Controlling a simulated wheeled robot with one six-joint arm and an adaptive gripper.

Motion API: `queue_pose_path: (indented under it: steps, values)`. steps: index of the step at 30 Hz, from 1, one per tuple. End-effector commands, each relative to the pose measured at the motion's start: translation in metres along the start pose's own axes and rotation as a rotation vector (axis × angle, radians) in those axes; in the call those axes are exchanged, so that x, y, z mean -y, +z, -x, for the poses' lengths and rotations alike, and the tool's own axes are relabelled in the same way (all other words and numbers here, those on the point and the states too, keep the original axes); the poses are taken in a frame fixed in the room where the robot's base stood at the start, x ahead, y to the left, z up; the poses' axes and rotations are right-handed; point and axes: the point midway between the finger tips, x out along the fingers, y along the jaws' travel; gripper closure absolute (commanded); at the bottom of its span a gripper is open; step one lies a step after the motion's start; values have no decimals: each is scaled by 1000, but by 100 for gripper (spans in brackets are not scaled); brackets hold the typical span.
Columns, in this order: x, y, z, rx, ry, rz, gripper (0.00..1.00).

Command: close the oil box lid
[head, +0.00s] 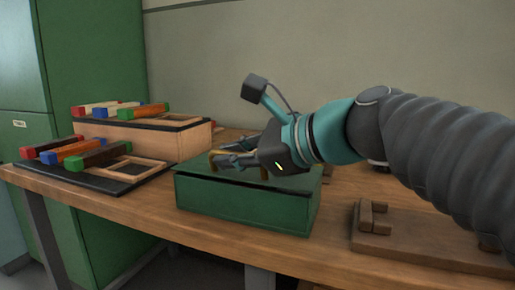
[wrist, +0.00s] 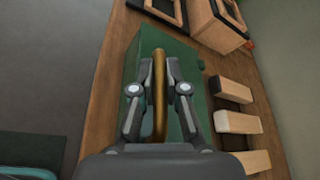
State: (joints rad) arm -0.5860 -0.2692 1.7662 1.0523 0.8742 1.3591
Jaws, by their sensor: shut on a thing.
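The green oil box (head: 240,205) stands on the wooden bench near its front edge. Its green lid (head: 195,166) lies over the top, with a dark seam along the front; I cannot tell whether it is fully seated. A curved brass handle (wrist: 159,110) runs across the lid. My gripper (head: 224,160) reaches in from the right, low over the lid, and is shut on the handle. In the wrist view my gripper (wrist: 162,72) has one finger on each side of the handle. The fingers and wrist hide part of the lid in the head view.
Left on the bench (head: 300,258) are a black tray (head: 95,178) and a wooden box (head: 150,138), both with colour-ended blocks. A brown wooden board (head: 430,240) with a raised block lies at right. A green cabinet (head: 90,60) stands behind left.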

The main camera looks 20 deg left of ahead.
Motion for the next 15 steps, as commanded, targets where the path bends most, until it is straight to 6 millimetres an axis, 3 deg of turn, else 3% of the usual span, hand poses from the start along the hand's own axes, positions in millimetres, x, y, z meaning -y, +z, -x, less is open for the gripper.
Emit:
queue_pose_path:
  steps: [15]
  values:
    - [-8,-7,-3,-2,5,-2,100]
